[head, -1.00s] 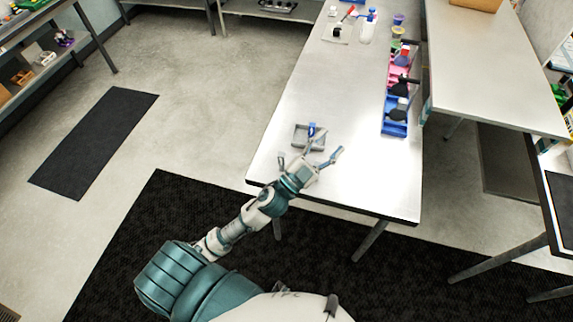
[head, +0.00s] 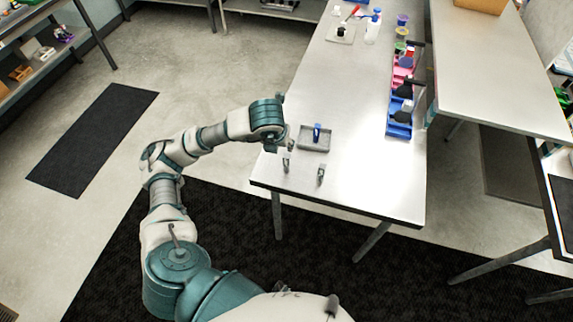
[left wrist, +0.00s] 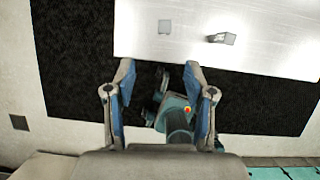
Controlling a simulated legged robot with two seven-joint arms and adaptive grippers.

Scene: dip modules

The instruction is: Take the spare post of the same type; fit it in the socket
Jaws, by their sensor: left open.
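My left gripper (left wrist: 159,70) is open in the left wrist view, with nothing between its fingers. In the head view its wrist (head: 268,118) is raised by the table's left edge, and the fingers are mostly hidden behind it. Two small grey posts (head: 287,161) (head: 320,174) stand apart near the table's front left corner. Two small grey pieces on the table, a square one (left wrist: 165,26) and a longer one (left wrist: 222,38), show in the left wrist view. A shallow grey tray (head: 325,145) behind the posts holds a blue upright piece (head: 317,132). My right gripper is not in view.
Blue (head: 399,130) and pink bins line the table's right edge. A bottle (head: 373,30) and a pale plate (head: 341,38) stand at the far end. The table's middle and front right (head: 375,185) are clear. A second table (head: 490,90) stands to the right.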

